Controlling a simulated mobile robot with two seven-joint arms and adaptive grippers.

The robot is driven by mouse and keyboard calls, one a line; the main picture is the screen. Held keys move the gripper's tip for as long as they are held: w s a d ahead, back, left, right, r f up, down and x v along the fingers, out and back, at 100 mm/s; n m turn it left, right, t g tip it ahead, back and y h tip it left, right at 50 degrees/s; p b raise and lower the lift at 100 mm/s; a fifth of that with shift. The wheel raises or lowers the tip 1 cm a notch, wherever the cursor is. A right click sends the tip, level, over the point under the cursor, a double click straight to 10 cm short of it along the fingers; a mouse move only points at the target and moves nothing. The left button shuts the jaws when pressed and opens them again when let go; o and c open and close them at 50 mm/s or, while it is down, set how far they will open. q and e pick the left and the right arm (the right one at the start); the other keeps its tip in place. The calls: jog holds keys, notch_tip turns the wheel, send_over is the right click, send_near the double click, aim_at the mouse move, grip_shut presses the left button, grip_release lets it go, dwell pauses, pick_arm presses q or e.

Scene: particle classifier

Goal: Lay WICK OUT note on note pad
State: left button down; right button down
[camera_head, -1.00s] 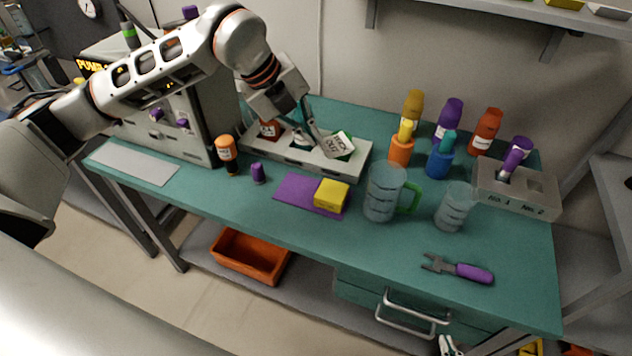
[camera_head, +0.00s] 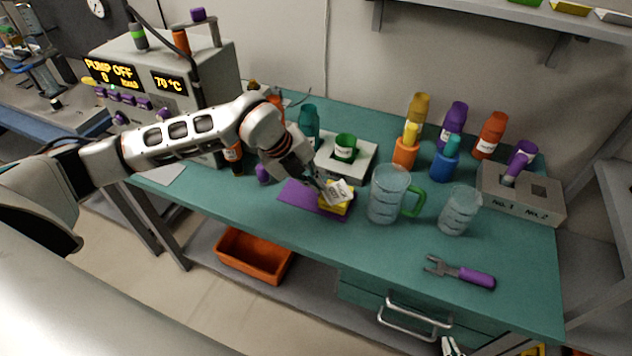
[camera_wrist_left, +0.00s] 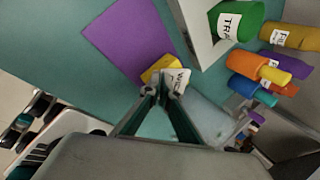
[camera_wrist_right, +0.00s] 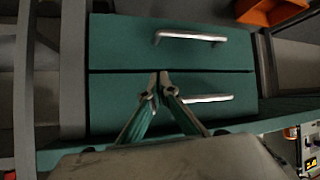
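The white WICK OUT note (camera_head: 338,192) is held at the tips of my left gripper (camera_head: 322,193), right above the yellow note pad (camera_head: 335,208). In the left wrist view the note (camera_wrist_left: 176,80) is at the fingertips (camera_wrist_left: 158,92), overlapping the yellow pad (camera_wrist_left: 157,68). I cannot tell whether the note touches the pad. The pad rests on the right end of a purple mat (camera_head: 296,194).
A clear jug (camera_head: 385,195) with a green handle stands just right of the pad, with a beaker (camera_head: 458,212) beyond. A rack (camera_head: 346,160) with a green-capped vessel stands behind. A purple-handled tool (camera_head: 474,277) lies front right. The table's front middle is clear.

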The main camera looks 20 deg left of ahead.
pick_arm(q)
jog(key=c, duration=2.3)
grip_release()
jog(key=b+v, duration=0.1)
jog(key=v, duration=1.1)
